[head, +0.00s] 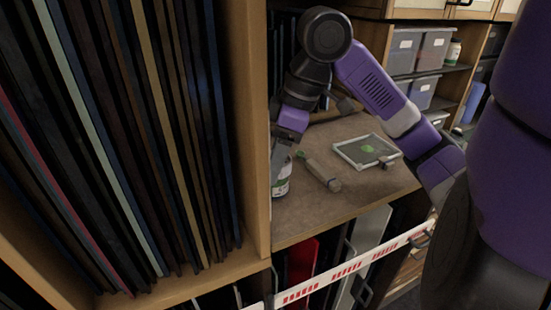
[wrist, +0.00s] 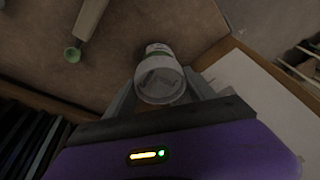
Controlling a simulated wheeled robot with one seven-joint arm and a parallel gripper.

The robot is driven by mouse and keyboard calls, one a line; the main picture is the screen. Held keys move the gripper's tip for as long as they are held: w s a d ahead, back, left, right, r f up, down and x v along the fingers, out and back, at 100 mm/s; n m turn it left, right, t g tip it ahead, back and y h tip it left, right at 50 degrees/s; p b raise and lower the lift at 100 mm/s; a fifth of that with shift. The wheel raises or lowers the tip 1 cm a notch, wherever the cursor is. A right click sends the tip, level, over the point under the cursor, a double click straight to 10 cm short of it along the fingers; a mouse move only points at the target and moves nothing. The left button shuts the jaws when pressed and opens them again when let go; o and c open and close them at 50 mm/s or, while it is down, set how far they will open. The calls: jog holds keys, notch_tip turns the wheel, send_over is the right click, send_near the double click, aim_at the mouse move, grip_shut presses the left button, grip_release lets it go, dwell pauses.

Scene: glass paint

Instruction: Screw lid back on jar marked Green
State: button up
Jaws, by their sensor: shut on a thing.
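A white jar (head: 281,181) with a greenish label stands on the brown worktop, partly hidden by the wooden divider. In the wrist view the jar (wrist: 156,49) has a pale round lid (wrist: 160,84) at its near end. The label text cannot be read. My gripper (wrist: 162,93) is shut on the lid, with one finger on each side of it. In the head view my gripper (head: 280,147) comes down on the jar from above and is partly hidden by the divider.
A pale-handled tool (head: 320,171) lies right of the jar. A framed glass pane (head: 350,150) with a green patch lies farther right. The tall wooden divider (head: 254,120) stands close on the left. Grey bins (head: 403,50) fill shelves behind. The worktop's front is clear.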

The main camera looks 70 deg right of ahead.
jog(key=m, duration=0.2)
jog(key=m+h, duration=0.1)
jog(key=m, duration=0.2)
jog(key=shift+h, duration=0.3)
jog(key=o, duration=1.6)
jog(key=shift+r, duration=2.95)
